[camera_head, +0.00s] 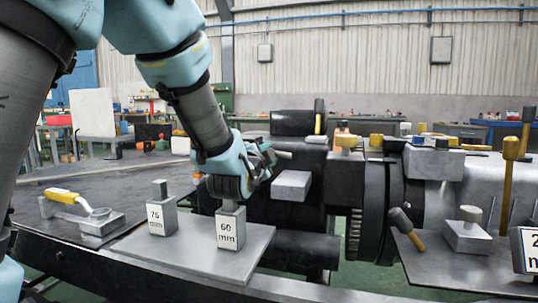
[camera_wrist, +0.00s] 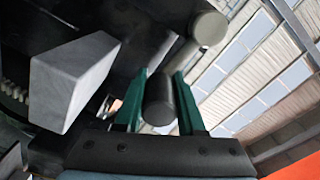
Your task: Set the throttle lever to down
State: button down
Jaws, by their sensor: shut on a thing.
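My gripper (camera_head: 268,156) reaches in beside the dark engine housing, left of centre in the head view. In the wrist view its two green fingers (camera_wrist: 159,106) close around a dark, round-ended grip, which I take to be the throttle lever (camera_wrist: 158,97). The fingers lie on either side of the grip. A paler cylinder (camera_wrist: 208,28) shows beyond the fingertips; I cannot tell whether it belongs to the same lever. In the head view my wrist and fingers hide most of the held part, so the lever's angle is not clear there.
A grey block (camera_head: 291,185) juts out close to my gripper; it also shows in the wrist view (camera_wrist: 72,80). Below my wrist stand the 60 mm block (camera_head: 230,233) and the 75 mm block (camera_head: 161,218) on a plate (camera_head: 190,252). A yellow-handled lever (camera_head: 64,196) is at left.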

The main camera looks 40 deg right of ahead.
jog(key=shift+f, duration=0.3)
jog(key=c, duration=0.9)
grip_release()
jog(key=shift+c, duration=0.2)
jog(key=o, duration=0.4)
jog(key=shift+r, duration=0.2)
jog(key=v, duration=1.1)
jog(key=shift+c, duration=0.3)
